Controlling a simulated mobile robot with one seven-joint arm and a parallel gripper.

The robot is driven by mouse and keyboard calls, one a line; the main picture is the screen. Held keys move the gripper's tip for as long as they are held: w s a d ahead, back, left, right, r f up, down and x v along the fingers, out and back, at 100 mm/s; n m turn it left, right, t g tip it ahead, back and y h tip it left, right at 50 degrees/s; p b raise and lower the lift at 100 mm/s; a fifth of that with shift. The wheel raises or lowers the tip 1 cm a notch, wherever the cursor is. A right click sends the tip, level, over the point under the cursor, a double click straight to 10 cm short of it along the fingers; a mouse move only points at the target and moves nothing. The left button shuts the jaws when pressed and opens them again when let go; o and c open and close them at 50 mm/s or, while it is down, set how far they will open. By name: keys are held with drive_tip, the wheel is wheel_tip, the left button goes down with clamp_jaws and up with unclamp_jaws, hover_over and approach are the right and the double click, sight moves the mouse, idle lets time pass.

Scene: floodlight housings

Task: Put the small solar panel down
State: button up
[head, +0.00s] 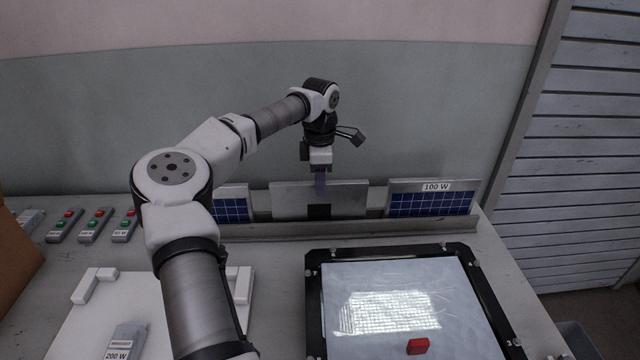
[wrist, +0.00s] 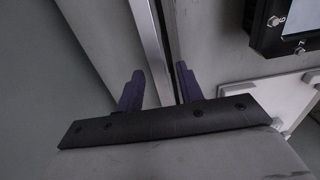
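A plain grey panel (head: 350,198) with a black square on its face stands upright in the middle of the rack (head: 400,226). No solar cells show on this side. A dark gap shows beside the right finger, so the fingers look open around the edge. Contact at the left finger is unclear.
A blue-celled panel marked 100 W (head: 432,203) stands right in the rack; another (head: 231,208) stands left, partly behind my arm. A black-framed floodlight housing (head: 315,300) lies front right. A white board (head: 125,300) and a 200 W device (head: 125,342) are at front left.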

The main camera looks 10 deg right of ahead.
wheel_tip(320, 180, up, 11)
drive_tip(key=shift+b, duration=0.4)
drive_tip(key=shift+f, duration=0.1)
